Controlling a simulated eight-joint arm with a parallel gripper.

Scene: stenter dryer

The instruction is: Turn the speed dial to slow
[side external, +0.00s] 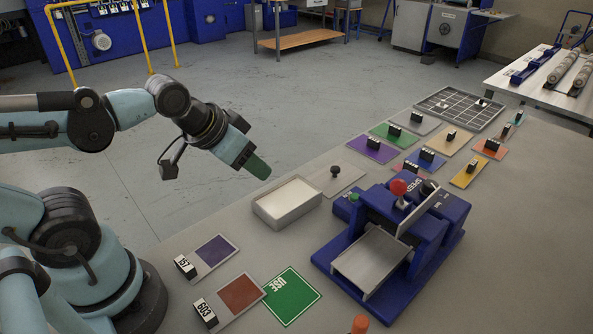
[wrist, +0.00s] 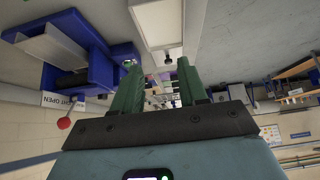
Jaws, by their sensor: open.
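The blue stenter dryer (side external: 440,215) stands on the grey table, with a metal feed plate (side external: 370,258) at its front. A dark round knob (side external: 428,187) sits on its top beside lettering that seems to read SPEED; I take it for the speed dial, but its setting is too small to read. A red ball knob (side external: 398,187) is close by. My gripper (side external: 260,168) is in the air left of the dryer, touching nothing. In the wrist view my gripper (wrist: 157,82) has its green fingers apart and empty. The dryer (wrist: 85,50) shows there upside down at upper left.
A white tray (side external: 262,209) lies between my gripper and the dryer, beside a plate with a dark knob (side external: 335,171). Fabric swatches with numbered blocks (side external: 240,293) and a green USE card (side external: 291,296) lie in front. More swatches and a grid rack (side external: 450,104) lie behind.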

